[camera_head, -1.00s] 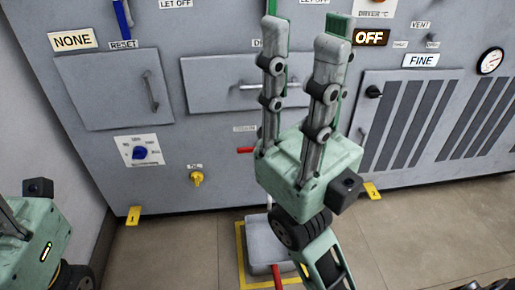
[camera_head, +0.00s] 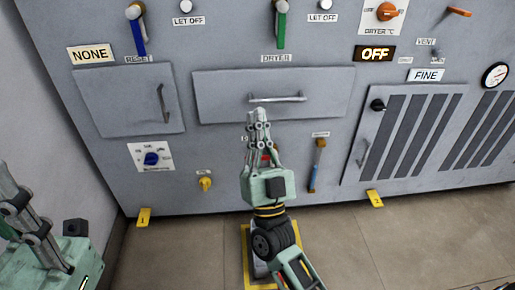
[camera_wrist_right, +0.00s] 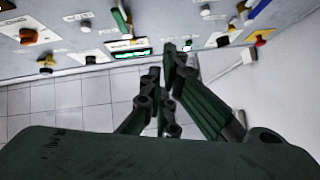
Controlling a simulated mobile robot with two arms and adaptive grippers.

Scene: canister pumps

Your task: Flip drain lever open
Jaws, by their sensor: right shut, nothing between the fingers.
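My right gripper (camera_head: 259,112) is in front of the grey machine panel, below the wide drawer handle. Its fingers are together and hold nothing. A small red part (camera_head: 270,156) on the panel shows just behind the gripper and is mostly hidden by it; a label beside it is partly covered and cannot be read. To its right, a lever with a blue and orange handle (camera_head: 318,165) hangs down under a small label. I cannot tell which of these is the drain lever. In the right wrist view the fingertips (camera_wrist_right: 170,60) are close together. My left gripper (camera_head: 20,205) is at the left edge, partly cut off.
A wide drawer (camera_head: 225,95) with a bar handle (camera_head: 277,98) is just above the right gripper. A yellow knob (camera_head: 205,183) and a blue dial (camera_head: 152,159) are to its left. A vented door (camera_head: 370,150) is to its right.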

